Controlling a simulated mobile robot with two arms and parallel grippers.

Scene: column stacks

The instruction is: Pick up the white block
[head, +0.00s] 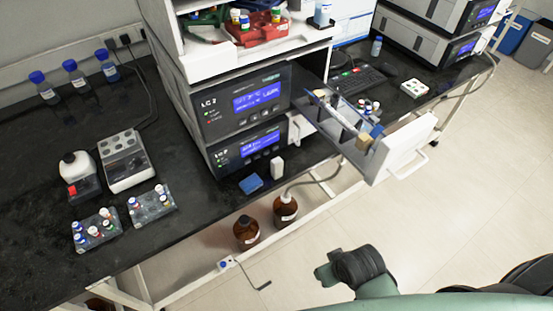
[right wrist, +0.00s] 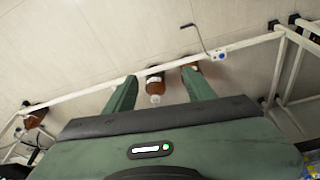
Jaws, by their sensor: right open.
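The white block (head: 277,167) is small and stands upright on the black bench, in front of the lower LC unit, near the bench's front edge. In the head view my right arm comes in from the lower right, over the floor, well apart from the block. My right gripper shows in the right wrist view (right wrist: 160,90), its two green fingers spread with nothing between them. The block is not seen in the right wrist view. My left gripper is not in view.
A blue block (head: 251,184) lies left of the white block. An open drawer (head: 372,160) holding vials juts out to the right. Brown bottles (head: 246,231) stand below the bench, by a white frame rail. Vial racks (head: 97,231) stand on the left of the bench.

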